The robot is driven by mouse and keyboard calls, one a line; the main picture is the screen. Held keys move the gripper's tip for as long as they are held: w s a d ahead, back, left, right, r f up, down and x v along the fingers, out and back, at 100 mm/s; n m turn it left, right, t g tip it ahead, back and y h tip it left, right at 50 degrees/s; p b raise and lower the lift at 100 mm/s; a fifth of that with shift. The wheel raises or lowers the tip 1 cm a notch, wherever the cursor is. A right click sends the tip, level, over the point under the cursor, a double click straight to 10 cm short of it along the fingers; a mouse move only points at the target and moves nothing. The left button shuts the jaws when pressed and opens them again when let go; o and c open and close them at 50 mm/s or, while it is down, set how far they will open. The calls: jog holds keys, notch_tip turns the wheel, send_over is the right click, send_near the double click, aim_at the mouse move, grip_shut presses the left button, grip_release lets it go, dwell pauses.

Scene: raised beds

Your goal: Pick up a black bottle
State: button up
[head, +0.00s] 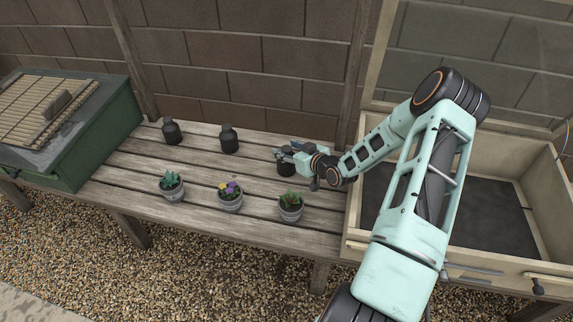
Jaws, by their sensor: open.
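Three black bottles stand upright along the back of the wooden bench. One black bottle (172,131) is at the left and another black bottle (229,139) is near the middle. The third black bottle (286,169) is at the right and partly hidden by my gripper (281,153). My gripper is open, at the upper part of that right bottle. I cannot tell whether its fingers are around the bottle or just above or beside it.
Three potted plants stand along the bench front: a succulent (171,186), a flowering plant (230,196) and a green plant (291,206). A green box (105,125) is at the left. A wooden raised bed (480,258) is at the right. A block wall (250,55) stands behind.

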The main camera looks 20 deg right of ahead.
jog(key=shift+w+f, duration=0.1)
jog(key=shift+w, duration=0.15)
grip_shut()
dwell(0.3)
